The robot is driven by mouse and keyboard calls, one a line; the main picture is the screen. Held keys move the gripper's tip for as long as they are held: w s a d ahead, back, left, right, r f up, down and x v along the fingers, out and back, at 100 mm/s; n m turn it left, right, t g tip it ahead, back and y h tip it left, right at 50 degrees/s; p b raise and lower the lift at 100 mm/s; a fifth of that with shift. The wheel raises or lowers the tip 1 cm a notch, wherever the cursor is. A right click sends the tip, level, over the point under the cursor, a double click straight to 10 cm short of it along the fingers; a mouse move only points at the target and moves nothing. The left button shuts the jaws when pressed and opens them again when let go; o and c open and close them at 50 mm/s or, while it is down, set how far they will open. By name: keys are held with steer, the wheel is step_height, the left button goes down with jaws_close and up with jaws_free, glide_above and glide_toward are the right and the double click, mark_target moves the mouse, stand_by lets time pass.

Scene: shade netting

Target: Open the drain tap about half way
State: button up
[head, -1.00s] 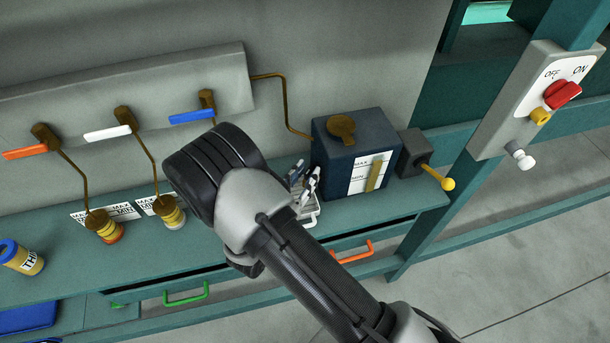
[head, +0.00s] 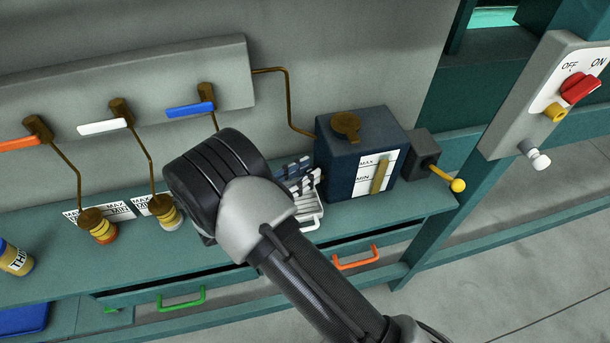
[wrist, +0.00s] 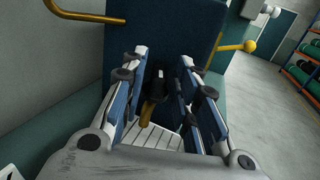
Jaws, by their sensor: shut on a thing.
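The drain tap (wrist: 150,108) shows in the wrist view as a brass body with a dark handle, low on the dark blue tank (wrist: 160,30). It sits between my gripper's fingers (wrist: 165,70), which are shut on its handle; the exact contact is partly hidden. In the head view my gripper (head: 303,172) reaches the tank's left side (head: 338,170), and my wrist and fingers hide the tap. How far the tap is turned I cannot tell. A white slotted tray (wrist: 155,138) lies below the tap.
Orange (head: 20,143), white (head: 102,127) and blue (head: 190,109) levers sit on the wall panel to the left. A yellow-knobbed lever (head: 457,185) sticks out right of the tank. A switch box (head: 530,95) with a red knob stands further right.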

steer(key=o, duration=0.7)
steer(key=v, duration=1.2)
